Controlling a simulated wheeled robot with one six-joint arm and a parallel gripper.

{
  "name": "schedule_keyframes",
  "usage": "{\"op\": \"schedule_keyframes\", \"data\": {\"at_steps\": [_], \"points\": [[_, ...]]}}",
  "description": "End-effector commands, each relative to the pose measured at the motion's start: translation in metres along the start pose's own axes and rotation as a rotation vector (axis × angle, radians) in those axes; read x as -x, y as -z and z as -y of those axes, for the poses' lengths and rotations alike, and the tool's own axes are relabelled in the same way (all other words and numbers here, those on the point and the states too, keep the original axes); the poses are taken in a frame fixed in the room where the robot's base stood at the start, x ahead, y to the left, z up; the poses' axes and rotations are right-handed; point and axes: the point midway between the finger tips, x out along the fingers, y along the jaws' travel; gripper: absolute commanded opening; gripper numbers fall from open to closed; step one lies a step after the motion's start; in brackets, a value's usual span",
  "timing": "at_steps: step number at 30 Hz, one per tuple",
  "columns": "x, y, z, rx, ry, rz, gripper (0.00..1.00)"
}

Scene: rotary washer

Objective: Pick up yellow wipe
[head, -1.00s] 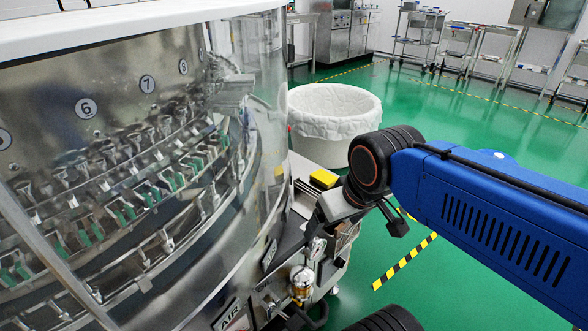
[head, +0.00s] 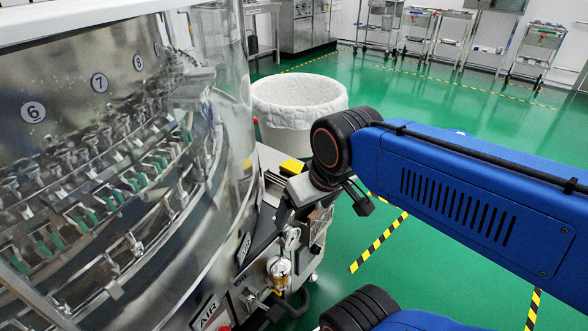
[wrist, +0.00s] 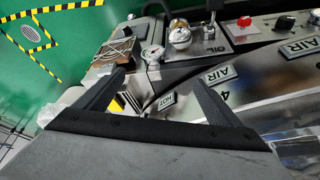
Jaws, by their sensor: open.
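The yellow wipe (head: 291,166) is a small yellow block shape on the metal ledge beside the glass washer, left of my wrist in the head view. My gripper partly covers its right side. In the wrist view only a small yellow patch of it (wrist: 118,103) shows by the left finger; the rest is hidden. My gripper (wrist: 166,82) is open and empty, its two fingers apart over the machine's ledge. In the head view my gripper (head: 283,212) points down and left, just in front of the wipe; the gap between them is hard to judge.
The glass washer wall (head: 225,130) stands close on the left. Gauges and a brass valve (head: 279,268) rise from the machine's front panel. A white lined bin (head: 299,100) stands behind the ledge. Open green floor (head: 440,120) lies to the right.

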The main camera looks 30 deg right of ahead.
Motion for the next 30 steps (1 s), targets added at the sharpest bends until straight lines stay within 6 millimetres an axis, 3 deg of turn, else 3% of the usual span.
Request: {"op": "schedule_keyframes", "data": {"at_steps": [5,15,23,30], "points": [[0.005,0.03,-0.006,-0.106,-0.012,0.04,0.88],[0.009,0.117,-0.033,-0.435,-0.061,0.145,0.88],[-0.004,0.182,-0.062,-0.686,-0.112,0.22,0.88],[-0.026,0.237,-0.097,-0.916,-0.169,0.285,0.88]]}}
